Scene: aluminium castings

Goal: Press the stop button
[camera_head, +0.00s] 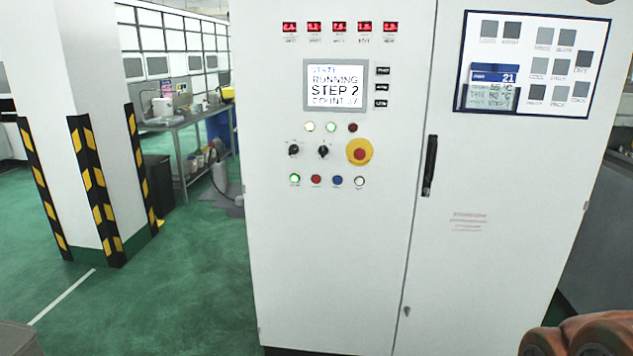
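A white control cabinet (340,240) stands upright in front of me. Its left door carries a large red mushroom button (360,153) on a round yellow base. Below and left of it is a bottom row of small round buttons: a lit green one (295,180), a red one (316,180), a blue one (338,181) and a white one (359,181). The labels under them are too small to read, so I cannot tell which is marked stop. My gripper is out of view; an orange part of my arm shows at the bottom right corner, apart from the buttons.
A screen (336,84) reads "RUNNING STEP 2". Two black selector knobs (323,151) sit left of the mushroom button. A black door handle (430,165) is to the right. A striped pillar (75,130) stands left. Green floor (190,290) between pillar and cabinet is clear.

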